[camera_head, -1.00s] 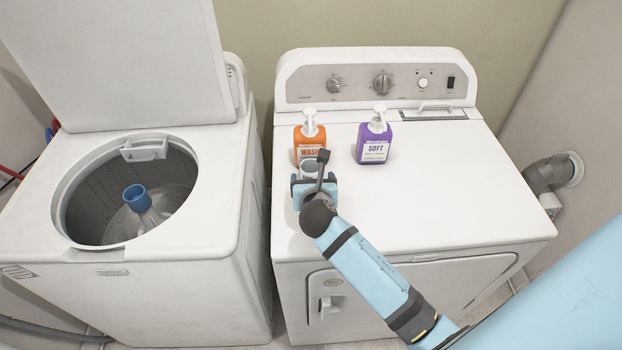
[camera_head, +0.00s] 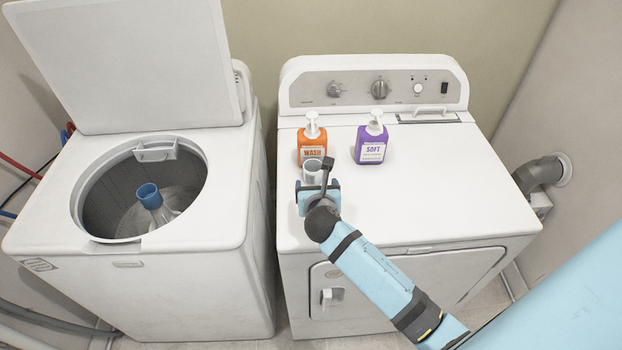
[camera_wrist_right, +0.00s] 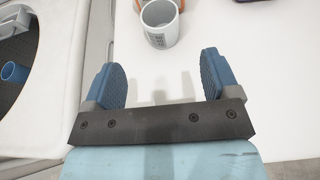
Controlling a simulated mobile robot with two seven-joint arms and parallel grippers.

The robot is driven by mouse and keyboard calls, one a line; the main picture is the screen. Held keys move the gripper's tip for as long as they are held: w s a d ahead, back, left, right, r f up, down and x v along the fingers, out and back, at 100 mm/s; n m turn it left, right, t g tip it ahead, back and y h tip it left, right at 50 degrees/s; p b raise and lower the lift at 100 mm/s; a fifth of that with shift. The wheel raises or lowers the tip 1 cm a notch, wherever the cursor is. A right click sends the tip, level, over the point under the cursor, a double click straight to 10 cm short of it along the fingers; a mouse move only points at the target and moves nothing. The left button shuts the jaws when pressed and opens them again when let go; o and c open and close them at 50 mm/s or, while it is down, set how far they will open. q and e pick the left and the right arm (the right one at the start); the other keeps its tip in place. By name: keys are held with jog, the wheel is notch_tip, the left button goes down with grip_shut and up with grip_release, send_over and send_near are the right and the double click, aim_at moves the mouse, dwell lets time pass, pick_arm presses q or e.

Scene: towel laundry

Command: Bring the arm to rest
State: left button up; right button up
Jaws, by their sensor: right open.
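My right gripper (camera_wrist_right: 160,85) is open and empty above the dryer's white top (camera_head: 430,185), near its left front. Its two blue fingers are spread apart in the right wrist view. Just beyond them stands a grey measuring cup (camera_wrist_right: 160,25), upright and apart from the fingers. In the head view the cup (camera_head: 313,170) is partly hidden by my gripper (camera_head: 318,190). My right arm reaches in from the lower right. My left gripper is not in view.
An orange WASH bottle (camera_head: 311,142) and a purple SOFT bottle (camera_head: 371,142) stand behind the cup. The washer (camera_head: 200,225) at left has its lid (camera_head: 130,65) raised, its drum open with a blue-topped agitator (camera_head: 148,195). The dryer's right top is clear.

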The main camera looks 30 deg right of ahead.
jog(key=s+m, duration=0.2)
jog(key=s+f+m+g, duration=0.1)
jog(key=s+m, duration=0.1)
jog(key=s+m+g, duration=0.1)
jog(key=s+m, duration=0.1)
jog(key=m, duration=0.1)
jog(key=shift+s+d+f+y, duration=0.2)
jog(key=shift+s+y, duration=0.1)
jog(key=shift+y, duration=0.1)
jog(key=s+a+r+m+g+y, duration=0.1)
jog(key=s+a+m+g+y, duration=0.15)
jog(key=s+m, duration=0.85)
jog(key=s+a+r+m+g+y, duration=0.1)
jog(key=s+r+m+g+y, duration=0.2)
jog(key=s+m, duration=0.85)
jog(key=w+a+f+n+t+y, duration=0.1)
jog(key=w+a+f+t, duration=0.1)
jog(key=f, duration=0.5)
jog(key=w+a+f+t+y, duration=0.1)
jog(key=w+a+f+t, duration=0.2)
jog(key=f, duration=0.4)
jog(key=shift+w+a+f+n+t+y, duration=0.3)
jog(key=shift+w+a+n+t+y, duration=0.05)
jog(key=shift+a+t, duration=0.4)
